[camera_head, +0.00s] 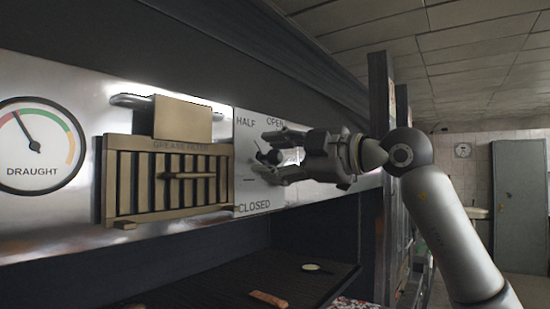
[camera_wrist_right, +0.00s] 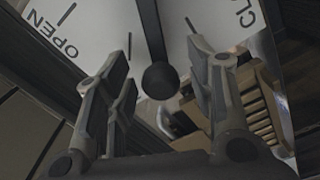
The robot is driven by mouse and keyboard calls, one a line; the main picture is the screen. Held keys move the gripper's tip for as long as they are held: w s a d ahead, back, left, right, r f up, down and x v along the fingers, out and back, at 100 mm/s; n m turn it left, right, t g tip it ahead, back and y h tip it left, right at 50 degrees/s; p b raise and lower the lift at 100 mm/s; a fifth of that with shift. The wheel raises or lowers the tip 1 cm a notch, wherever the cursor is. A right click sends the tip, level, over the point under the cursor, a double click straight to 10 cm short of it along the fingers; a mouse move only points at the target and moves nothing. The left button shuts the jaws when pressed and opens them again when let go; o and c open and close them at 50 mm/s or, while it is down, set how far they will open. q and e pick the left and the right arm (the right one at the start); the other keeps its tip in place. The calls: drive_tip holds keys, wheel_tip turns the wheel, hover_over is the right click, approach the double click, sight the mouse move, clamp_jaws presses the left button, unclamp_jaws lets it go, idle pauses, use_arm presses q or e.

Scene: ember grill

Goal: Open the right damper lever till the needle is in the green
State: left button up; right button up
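The right damper plate (camera_head: 245,188) is white, marked HALF, OPEN and CLOSED. Its dark lever (camera_head: 268,156) is partly hidden by my right gripper (camera_head: 275,155). In the wrist view the lever's dark rod (camera_wrist_right: 152,35) ends in a round black knob (camera_wrist_right: 160,80). The knob sits between the two spread fingers of my right gripper (camera_wrist_right: 158,58), with space showing on both sides. The round draught gauge (camera_head: 40,148) is at the left of the head view. My left gripper is out of view.
A brass grease filter (camera_head: 165,185) with a handle juts out just left of the damper plate. Below is a dark grill shelf (camera_head: 245,285) with small items. A dark upright post (camera_head: 380,110) stands by my right forearm. A grey cabinet (camera_head: 518,205) is farther back.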

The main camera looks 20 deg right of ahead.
drive_tip(key=v, duration=1.2)
idle(0.3)
